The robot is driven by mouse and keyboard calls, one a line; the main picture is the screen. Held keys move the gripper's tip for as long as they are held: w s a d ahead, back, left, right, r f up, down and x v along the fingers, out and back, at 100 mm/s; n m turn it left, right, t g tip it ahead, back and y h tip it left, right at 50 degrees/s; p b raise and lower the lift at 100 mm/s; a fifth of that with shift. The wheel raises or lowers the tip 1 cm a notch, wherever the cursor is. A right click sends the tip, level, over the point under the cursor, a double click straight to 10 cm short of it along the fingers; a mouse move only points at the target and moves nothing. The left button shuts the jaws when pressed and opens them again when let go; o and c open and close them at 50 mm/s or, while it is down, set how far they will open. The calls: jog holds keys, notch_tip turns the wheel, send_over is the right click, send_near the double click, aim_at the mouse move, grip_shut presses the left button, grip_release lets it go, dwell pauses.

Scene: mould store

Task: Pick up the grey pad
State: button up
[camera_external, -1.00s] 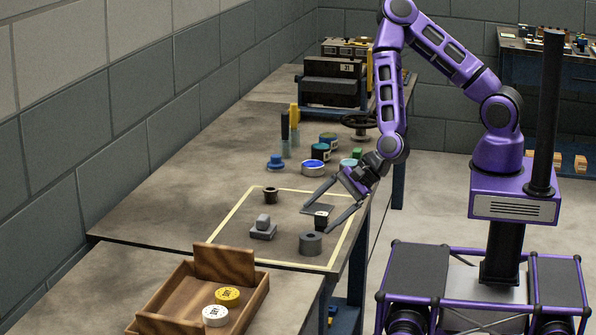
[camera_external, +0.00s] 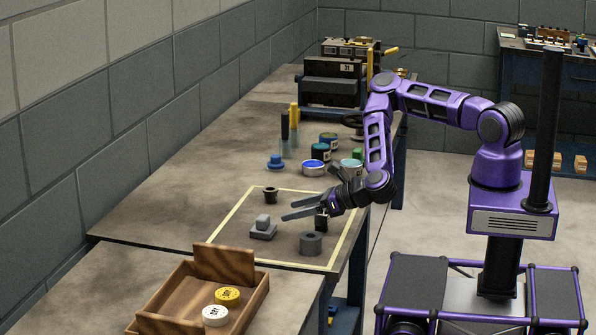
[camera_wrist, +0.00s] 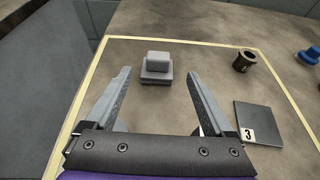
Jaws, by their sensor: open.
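The grey pad (camera_external: 263,229) is a flat, square base with a smaller rounded block on top. It stands upright on the table inside the pale outlined area. In the wrist view the pad (camera_wrist: 157,68) lies ahead of my gripper (camera_wrist: 157,75), in line with the space between the two fingers. My gripper (camera_external: 285,211) is open and empty. In the outside view its fingers point left towards the pad, close to it but apart from it. The whole pad is visible in both views.
A dark grey square plate marked 3 (camera_wrist: 262,115) lies right of my fingers. A wooden tray (camera_external: 172,297) is in front; paint tins (camera_external: 313,168) stand behind.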

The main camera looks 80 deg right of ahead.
aim_at(263, 226)
jog(key=x, duration=0.6)
jog(key=b+x, duration=0.1)
jog(key=x, duration=0.5)
jog(key=shift+a+f, duration=0.15)
jog(key=shift+f, duration=0.1)
grip_shut()
